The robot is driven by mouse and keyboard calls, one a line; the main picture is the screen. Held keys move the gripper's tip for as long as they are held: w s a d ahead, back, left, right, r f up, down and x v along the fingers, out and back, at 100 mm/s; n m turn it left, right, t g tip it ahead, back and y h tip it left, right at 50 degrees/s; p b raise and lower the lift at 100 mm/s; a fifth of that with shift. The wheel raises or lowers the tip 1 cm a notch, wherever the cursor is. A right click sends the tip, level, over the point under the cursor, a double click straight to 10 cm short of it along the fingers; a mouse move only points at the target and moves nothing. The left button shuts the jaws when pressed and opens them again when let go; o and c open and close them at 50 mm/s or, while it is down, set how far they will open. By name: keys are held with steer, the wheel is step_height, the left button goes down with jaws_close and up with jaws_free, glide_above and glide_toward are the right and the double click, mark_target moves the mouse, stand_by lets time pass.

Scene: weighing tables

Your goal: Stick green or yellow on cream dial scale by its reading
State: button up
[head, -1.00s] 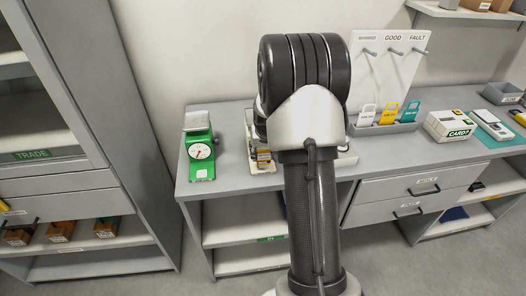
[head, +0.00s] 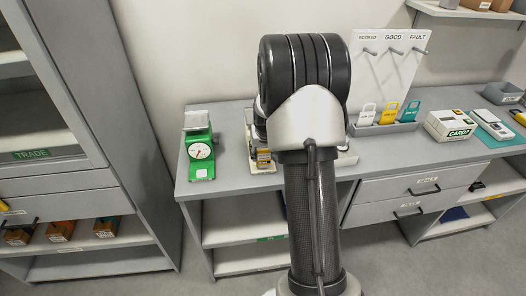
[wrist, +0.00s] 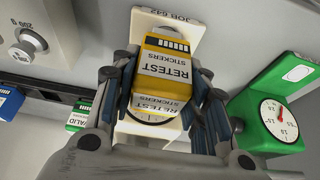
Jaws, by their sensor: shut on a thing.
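My gripper (wrist: 166,80) is shut on a yellow box (wrist: 166,72) lettered RETEST STICKERS. In the head view the yellow box (head: 263,156) shows low beside my arm, which hides most of the gripper. The cream dial scale (wrist: 178,22) is behind the box in the wrist view, with a JOB tag on its top part. The arc of its dial shows under the box, but the box covers most of the face, so I cannot read it. I cannot tell whether box and scale touch. A green box lettered VALID (wrist: 78,117) is at the left in the wrist view.
A green dial scale (head: 201,158) stands left of the cream one, near the table's left end. A holder with white, yellow and teal tags (head: 386,113) stands right of my arm, below a GOOD and FAULT pegboard (head: 388,66). A CARDS box (head: 449,125) is farther right.

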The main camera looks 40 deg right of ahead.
steer(key=shift+f+b, duration=0.4)
steer(key=shift+f, duration=0.1)
stand_by(1.0)
steer(key=shift+r, duration=0.1)
steer(key=shift+r+p, duration=2.35)
steer(key=shift+r, duration=1.1)
steer(key=s+a+f+n+y, duration=0.1)
steer(key=s+a+n, duration=0.2)
steer(key=a, duration=1.2)
steer(key=s+a+f+n+y, duration=0.1)
steer(key=s+a+n, duration=0.2)
steer(key=a, duration=1.3)
steer(key=shift+s+a+f+t, duration=0.2)
steer(key=shift+s+f+t, duration=0.2)
steer(key=shift+s, duration=0.55)
